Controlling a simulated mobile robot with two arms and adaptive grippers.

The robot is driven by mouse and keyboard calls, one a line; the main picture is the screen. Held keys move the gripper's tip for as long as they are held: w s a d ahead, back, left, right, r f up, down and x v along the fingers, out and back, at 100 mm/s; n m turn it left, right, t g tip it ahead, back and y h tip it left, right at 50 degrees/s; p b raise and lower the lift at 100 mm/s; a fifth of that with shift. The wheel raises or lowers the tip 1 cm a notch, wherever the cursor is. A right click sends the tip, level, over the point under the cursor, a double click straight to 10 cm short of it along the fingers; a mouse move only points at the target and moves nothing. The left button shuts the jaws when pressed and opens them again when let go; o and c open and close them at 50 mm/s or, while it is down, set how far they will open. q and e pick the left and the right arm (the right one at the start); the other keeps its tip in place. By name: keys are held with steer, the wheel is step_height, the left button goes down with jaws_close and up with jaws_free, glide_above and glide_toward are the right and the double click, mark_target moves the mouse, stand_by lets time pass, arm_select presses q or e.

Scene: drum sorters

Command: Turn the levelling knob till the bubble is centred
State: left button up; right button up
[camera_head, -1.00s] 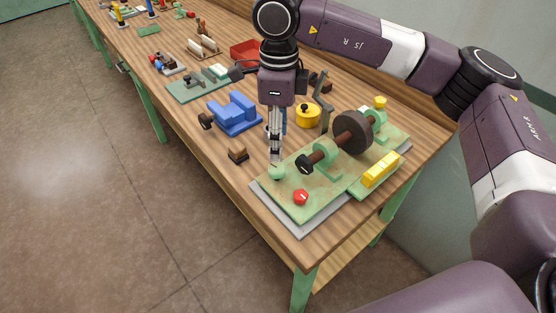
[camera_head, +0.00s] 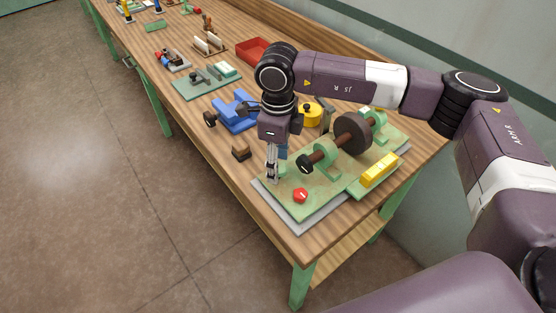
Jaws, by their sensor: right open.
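A green plate (camera_head: 325,193) carries a brown drum (camera_head: 353,134) on a dark shaft between light-green supports. A yellow level bar (camera_head: 380,169) lies along its right edge; its bubble is too small to read. A red knob (camera_head: 300,195) sits at the front corner. My right gripper (camera_head: 271,178) points down, open, at the plate's left corner. A small light-green knob stood at that corner earlier; the fingers now cover it, and I cannot tell whether they touch it. Which knob is for levelling is not clear. My left gripper is out of view.
A blue vise (camera_head: 236,112), a brown block (camera_head: 241,152) and a yellow round container (camera_head: 312,114) stand close to my right gripper. A red tray (camera_head: 253,51) is farther back. The table's front edge is close to the plate.

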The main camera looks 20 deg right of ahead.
steer(key=c, duration=1.1)
steer(key=shift+f+n+b, duration=0.2)
steer(key=shift+n+b, duration=0.2)
steer(key=shift+b, duration=0.3)
steer(key=shift+c, duration=0.2)
steer(key=shift+r+n+b, duration=0.15)
steer(key=shift+n+b, duration=0.15)
steer(key=shift+n, duration=0.1)
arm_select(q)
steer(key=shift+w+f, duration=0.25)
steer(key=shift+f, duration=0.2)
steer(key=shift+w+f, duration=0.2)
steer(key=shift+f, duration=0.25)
arm_select(e)
steer(key=shift+r, duration=0.1)
steer(key=o, duration=1.1)
steer(key=shift+o, duration=0.2)
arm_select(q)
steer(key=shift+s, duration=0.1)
arm_select(e)
step_height(320, 180, up, 12)
